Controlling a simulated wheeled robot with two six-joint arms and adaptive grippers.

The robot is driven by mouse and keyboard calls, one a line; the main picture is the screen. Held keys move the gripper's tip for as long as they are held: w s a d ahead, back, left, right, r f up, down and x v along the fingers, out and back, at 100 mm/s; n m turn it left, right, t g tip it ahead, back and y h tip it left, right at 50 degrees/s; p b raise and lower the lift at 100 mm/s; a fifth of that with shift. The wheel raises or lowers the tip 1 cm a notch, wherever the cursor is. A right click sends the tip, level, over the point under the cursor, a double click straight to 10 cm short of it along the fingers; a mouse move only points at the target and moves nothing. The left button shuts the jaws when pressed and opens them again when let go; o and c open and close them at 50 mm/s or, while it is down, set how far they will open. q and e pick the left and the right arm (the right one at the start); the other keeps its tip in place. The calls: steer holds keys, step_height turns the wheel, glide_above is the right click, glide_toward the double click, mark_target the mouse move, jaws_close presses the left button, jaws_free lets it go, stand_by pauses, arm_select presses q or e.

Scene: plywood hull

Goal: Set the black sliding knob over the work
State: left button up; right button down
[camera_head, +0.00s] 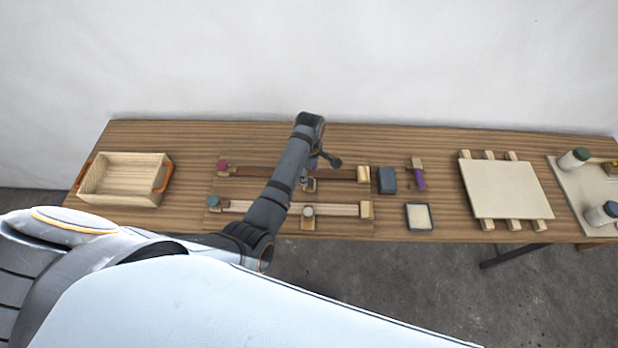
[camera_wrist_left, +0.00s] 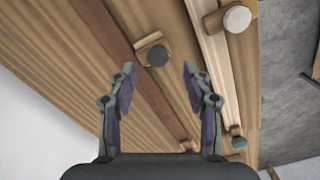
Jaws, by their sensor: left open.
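The black sliding knob (camera_wrist_left: 158,55) sits on a small wooden block astride a dark brown rail (camera_wrist_left: 105,24). In the head view its block is partly hidden behind my left gripper (camera_head: 322,170). In the left wrist view my left gripper (camera_wrist_left: 159,68) is open and empty, with the knob seen between its fingertips. I cannot tell how far above the knob the fingers are. A pale knob (camera_wrist_left: 237,18) sits on a second block on the parallel light rail (camera_wrist_left: 212,50); it also shows in the head view (camera_head: 308,211). My right gripper is not in view.
A wooden crate (camera_head: 123,181) stands at the left. A blue block (camera_head: 387,180), a small tray (camera_head: 418,216) and a pale board (camera_head: 505,188) lie to the right.

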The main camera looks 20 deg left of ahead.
mark_target(309, 180)
arm_select(q)
steer(key=f+b, duration=0.3)
steer(key=f, duration=0.1)
steer(key=shift+w+a+f, duration=0.1)
steer(key=shift+w, duration=0.2)
steer(key=shift+s, duration=0.2)
steer(key=shift+c, duration=0.8)
jaws_close()
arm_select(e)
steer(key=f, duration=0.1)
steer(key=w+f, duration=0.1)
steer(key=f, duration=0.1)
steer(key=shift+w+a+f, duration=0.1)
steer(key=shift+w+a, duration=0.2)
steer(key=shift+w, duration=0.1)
